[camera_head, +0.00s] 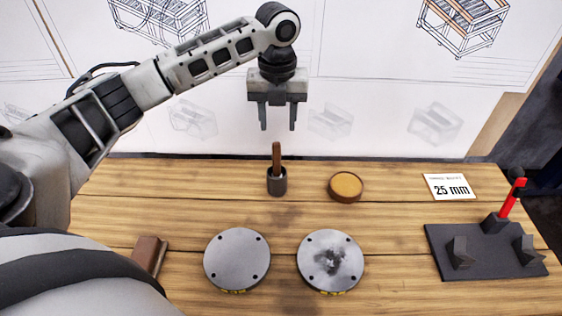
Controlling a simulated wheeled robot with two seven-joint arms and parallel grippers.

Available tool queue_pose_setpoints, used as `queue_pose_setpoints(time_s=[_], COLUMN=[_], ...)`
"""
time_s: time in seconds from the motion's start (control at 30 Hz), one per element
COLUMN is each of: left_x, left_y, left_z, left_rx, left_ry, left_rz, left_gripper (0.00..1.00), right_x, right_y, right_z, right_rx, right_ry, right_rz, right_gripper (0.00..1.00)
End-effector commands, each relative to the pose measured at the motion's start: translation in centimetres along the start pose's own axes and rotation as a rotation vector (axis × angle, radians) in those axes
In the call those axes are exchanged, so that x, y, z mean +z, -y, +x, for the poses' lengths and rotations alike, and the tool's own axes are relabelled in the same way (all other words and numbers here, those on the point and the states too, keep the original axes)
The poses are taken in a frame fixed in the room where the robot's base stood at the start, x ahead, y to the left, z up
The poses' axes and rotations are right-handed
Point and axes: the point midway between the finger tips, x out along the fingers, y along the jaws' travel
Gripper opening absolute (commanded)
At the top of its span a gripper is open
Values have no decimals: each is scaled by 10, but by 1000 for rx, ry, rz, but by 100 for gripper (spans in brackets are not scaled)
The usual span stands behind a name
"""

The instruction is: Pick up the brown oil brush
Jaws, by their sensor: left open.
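The brown oil brush (276,155) stands upright in a small dark cup (277,186) towards the back of the wooden table. Only its brown handle and a pale part below it show; the rest is hidden in the cup. My left gripper (278,127) points down with its two fingers apart and empty. In the picture it is just above the brush handle, not touching it. My right gripper is not in view.
A round dish (345,186) with tan content stands right of the cup. Two grey discs (237,259) and (331,257) lie in front. A brown block (150,254) is left, a "25 mm" card (450,187) and a black fixture (484,252) with a red-handled tool (512,198) right.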

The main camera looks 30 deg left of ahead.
Motion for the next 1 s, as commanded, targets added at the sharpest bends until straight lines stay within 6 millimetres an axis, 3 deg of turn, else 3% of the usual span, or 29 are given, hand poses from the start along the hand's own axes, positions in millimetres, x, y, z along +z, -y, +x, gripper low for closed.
queue_pose_setpoints(time_s=[0.1,0.23,0.53,0.8,1.0], left_x=[-1,-1,-1,-3,-2], left_y=[0,0,-1,-4,-4], left_z=[28,50,74,112,117], left_rx=[2,1,1,0,-1], left_ry=[-4,-2,-1,0,2], left_rz=[0,1,0,1,2], left_gripper=[44,44,44,44,44], right_x=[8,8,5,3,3], right_y=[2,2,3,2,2], right_z=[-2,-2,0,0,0], right_rx=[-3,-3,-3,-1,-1], right_ry=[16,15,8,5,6], right_rz=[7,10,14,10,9], right_gripper=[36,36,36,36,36])
